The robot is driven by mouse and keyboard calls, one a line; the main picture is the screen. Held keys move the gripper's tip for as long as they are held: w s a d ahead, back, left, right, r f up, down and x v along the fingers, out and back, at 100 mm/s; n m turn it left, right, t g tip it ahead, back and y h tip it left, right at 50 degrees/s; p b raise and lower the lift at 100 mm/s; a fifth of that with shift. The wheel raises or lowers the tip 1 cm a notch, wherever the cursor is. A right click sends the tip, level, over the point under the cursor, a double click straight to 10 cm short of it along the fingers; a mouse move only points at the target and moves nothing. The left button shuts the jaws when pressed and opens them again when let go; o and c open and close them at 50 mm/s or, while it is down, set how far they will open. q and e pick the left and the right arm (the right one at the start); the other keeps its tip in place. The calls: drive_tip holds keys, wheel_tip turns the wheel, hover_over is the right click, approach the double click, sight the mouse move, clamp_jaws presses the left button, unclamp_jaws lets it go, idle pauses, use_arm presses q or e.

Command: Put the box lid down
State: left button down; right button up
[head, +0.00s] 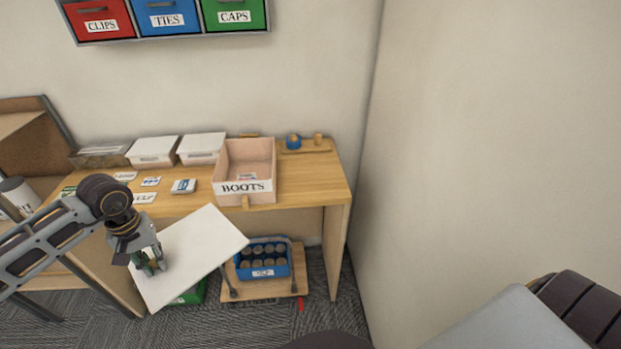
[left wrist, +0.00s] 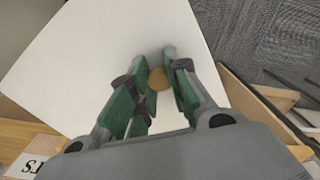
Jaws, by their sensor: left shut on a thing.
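The box lid is a flat white panel (head: 205,248), held in the air in front of the wooden table, tilted in the head view. It fills much of the left wrist view (left wrist: 60,75). My left gripper (head: 150,262) is over the lid's left part. In the left wrist view its green-padded fingers (left wrist: 157,75) are closed around a small round tan knob (left wrist: 157,79) on the lid. An open pinkish box labelled BOOTS (head: 246,172) stands on the table. My right gripper is not in view.
The wooden table (head: 310,180) holds two white lidded boxes (head: 153,150) (head: 201,147), cards and a small blue item (head: 293,141). Below it, a blue crate of jars (head: 263,262) sits on a wooden platform (head: 262,290). Bare carpet (head: 335,315) lies right of it, beside the wall.

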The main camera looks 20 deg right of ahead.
use_arm(q)
drive_tip(key=a+f, duration=0.1)
drive_tip(key=a+f+m, duration=0.1)
drive_tip(key=shift+w+a+f, duration=0.1)
drive_tip(key=shift+w+a, duration=0.25)
drive_tip(key=shift+w, duration=0.05)
drive_tip(key=shift+f, duration=0.1)
drive_tip(key=shift+d, duration=0.15)
idle(0.6)
